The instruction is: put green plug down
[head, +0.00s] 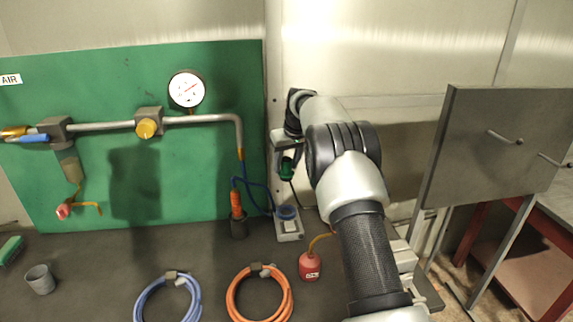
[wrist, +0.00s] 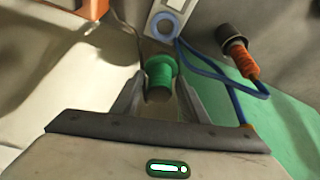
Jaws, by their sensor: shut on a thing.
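A green plug (head: 287,167) is held by my gripper in the head view, above the dark bench and in front of the pale wall. In the wrist view the green plug (wrist: 160,72) sits between the two grey fingers of my gripper (wrist: 160,92), and the gripper is shut on it. Below the plug in the head view stands a small light grey block with a blue ring (head: 287,212); the blue ring also shows in the wrist view (wrist: 166,26). The plug is apart from the bench. My arm hides part of the wall behind it.
An orange-handled plug in a dark cup (head: 237,208) stands left of the block, with a blue cord. A red bottle (head: 310,265), orange coil (head: 259,293), blue coil (head: 167,300) and grey cup (head: 40,279) are on the bench. A grey panel (head: 470,150) stands right.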

